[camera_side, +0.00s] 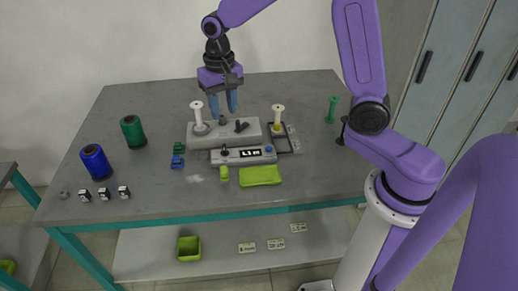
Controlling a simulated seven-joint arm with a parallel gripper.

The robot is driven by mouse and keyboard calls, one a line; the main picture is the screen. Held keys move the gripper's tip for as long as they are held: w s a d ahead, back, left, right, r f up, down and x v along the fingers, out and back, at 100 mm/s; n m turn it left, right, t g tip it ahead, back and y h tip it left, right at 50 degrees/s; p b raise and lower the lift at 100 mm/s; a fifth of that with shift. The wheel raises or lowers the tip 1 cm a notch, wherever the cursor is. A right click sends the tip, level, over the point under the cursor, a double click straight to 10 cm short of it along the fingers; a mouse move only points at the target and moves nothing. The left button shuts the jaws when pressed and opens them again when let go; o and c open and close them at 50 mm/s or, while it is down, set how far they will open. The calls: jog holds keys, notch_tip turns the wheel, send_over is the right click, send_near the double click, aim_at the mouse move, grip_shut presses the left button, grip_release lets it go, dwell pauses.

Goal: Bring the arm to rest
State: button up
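My arm is purple and arches in from the right side of the view. My gripper (223,103) has two blue fingers pointing down. It hangs above the back of the grey winding machine (204,139), just right of a white bobbin (197,112) standing on it. The fingers are spread with a gap between them, and I see nothing held there. A second white bobbin (278,115) stands at the right on a dark tray (295,149).
A green spool (133,131) and a blue spool (96,161) stand at the left on the grey table (150,192). Small cubes (104,193) line its front left. A green cloth (260,175) lies in front. A green bobbin (332,109) stands at back right.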

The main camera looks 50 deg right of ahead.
jog(key=s+d+r+n, duration=0.1)
jog(key=s+d+n, duration=0.1)
jog(key=s+n, duration=1.4)
jog(key=s, duration=1.2)
jog(key=shift+s+r+n, duration=0.2)
jog(key=shift+r+n, duration=0.05)
jog(key=shift+n, duration=0.05)
